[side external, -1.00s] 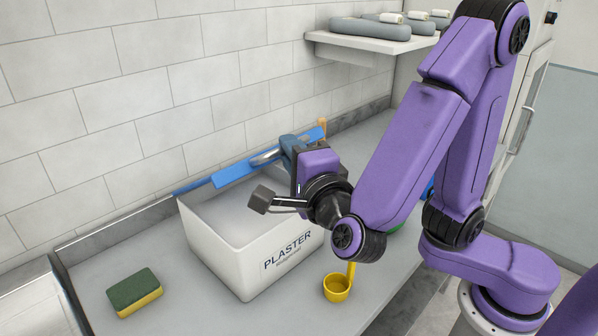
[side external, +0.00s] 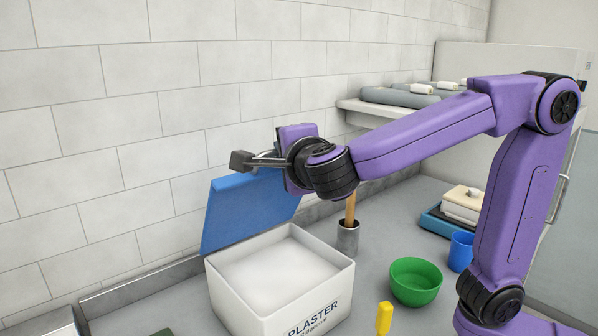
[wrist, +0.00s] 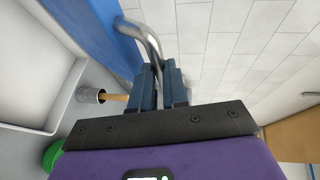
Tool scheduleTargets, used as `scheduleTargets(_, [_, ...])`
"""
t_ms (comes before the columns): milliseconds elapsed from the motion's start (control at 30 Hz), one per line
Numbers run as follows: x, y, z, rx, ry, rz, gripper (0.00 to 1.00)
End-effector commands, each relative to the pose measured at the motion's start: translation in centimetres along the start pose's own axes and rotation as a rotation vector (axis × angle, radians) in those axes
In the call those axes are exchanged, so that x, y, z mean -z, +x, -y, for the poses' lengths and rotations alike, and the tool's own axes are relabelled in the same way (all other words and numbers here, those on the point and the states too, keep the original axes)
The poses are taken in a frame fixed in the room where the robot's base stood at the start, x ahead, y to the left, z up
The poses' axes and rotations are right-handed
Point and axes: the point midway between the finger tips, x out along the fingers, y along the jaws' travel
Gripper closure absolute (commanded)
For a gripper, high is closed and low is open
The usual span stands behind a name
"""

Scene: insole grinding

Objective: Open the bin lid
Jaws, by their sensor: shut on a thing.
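The white bin (side external: 228,285), marked PLASTER, stands on the counter with white plaster (side external: 280,268) inside. Its blue lid (side external: 245,208) is raised at the back edge, standing steeply up with its inner face showing, and the bin's top is uncovered. In the wrist view, my gripper (wrist: 160,78) is shut on the lid's curved metal handle (wrist: 148,36), on the outer side of the blue lid (wrist: 85,25).
A grey holder (side external: 347,240) with a wooden-handled tool stands behind the bin to the right. A green bowl (side external: 415,283), a blue cup (side external: 461,251) and a yellow handle (side external: 384,318) are on the right. The tiled wall (side external: 150,120) rises close behind the lid.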

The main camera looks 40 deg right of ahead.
Motion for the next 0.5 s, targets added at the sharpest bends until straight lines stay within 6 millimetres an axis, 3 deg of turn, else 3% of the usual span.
scheduleTargets(200, [-0.9,1.9,2.1,0.009,-0.002,0.002,1.0])
scheduleTargets(500, [-1.3,2.8,3.0,0.011,-0.002,0.004,1.0])
